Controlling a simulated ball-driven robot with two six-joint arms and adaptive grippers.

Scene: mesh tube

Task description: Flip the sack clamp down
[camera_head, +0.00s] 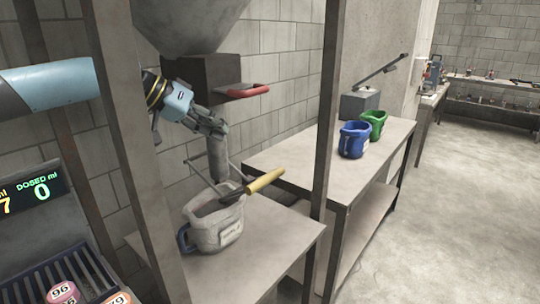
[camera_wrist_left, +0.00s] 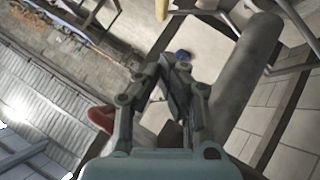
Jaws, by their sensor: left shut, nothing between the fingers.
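The sack clamp is a thin metal bar frame with a yellow handle (camera_head: 265,181), low beside the grey filling spout (camera_head: 218,158). The handle sticks out to the right and slants slightly upward, just above a pale jug-like container (camera_head: 217,225) with a blue handle, standing under the spout. My left gripper (camera_head: 219,129) is shut and empty, at the upper part of the spout, above and left of the yellow handle and apart from it. In the left wrist view the shut fingers (camera_wrist_left: 176,88) are beside the spout (camera_wrist_left: 247,70). My right gripper is out of view.
A hopper (camera_head: 195,22) and dark box (camera_head: 205,78) with a red handle (camera_head: 249,91) sit above the gripper. A grey post (camera_head: 322,130) stands right of the spout. Blue (camera_head: 353,139) and green (camera_head: 374,124) jugs stand on the bench (camera_head: 330,160). A dosing display (camera_head: 35,195) is at left.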

